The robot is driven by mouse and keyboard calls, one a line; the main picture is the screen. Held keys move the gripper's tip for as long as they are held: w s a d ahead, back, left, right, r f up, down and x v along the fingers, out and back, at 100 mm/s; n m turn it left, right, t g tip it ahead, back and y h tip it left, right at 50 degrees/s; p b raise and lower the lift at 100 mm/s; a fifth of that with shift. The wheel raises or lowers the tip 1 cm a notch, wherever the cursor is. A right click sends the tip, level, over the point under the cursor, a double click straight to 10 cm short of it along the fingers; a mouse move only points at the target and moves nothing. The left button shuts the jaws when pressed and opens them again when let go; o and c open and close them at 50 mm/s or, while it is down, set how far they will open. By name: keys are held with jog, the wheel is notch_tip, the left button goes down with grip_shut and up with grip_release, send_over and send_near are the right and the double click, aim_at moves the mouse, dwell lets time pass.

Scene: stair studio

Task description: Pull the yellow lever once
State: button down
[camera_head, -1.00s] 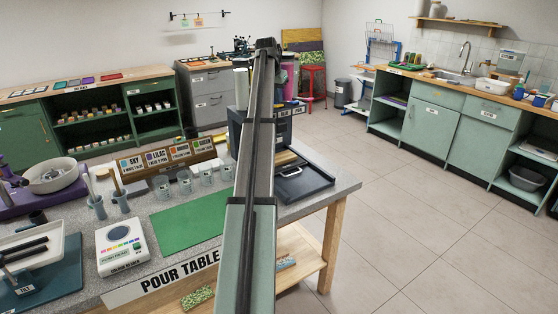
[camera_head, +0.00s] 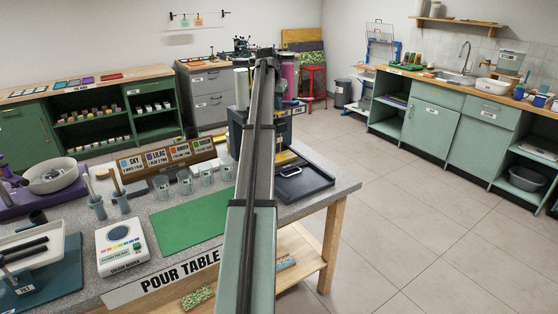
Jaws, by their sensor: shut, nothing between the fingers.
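A dark dispenser stand (camera_head: 236,131) is at the back of the pour table, largely hidden behind my raised arm. A pink cylinder (camera_head: 289,80) stands on its right, above a label that seems to read PINK. A small yellow piece (camera_head: 287,157) shows low on the stand, just right of my arm, above a black tray (camera_head: 303,184). I cannot tell whether it is the yellow lever. No other lever is clear.
The pour table (camera_head: 328,190) holds a green mat (camera_head: 190,221), several clear cups (camera_head: 185,181), a color card rack (camera_head: 165,158) and a white colour reader (camera_head: 122,247). A purple-based machine with a bowl (camera_head: 50,176) stands at left. The floor to the right is clear.

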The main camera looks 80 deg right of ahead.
jog(key=shift+f, duration=0.95)
jog(key=shift+r, duration=2.9)
notch_tip(320, 180, up, 6)
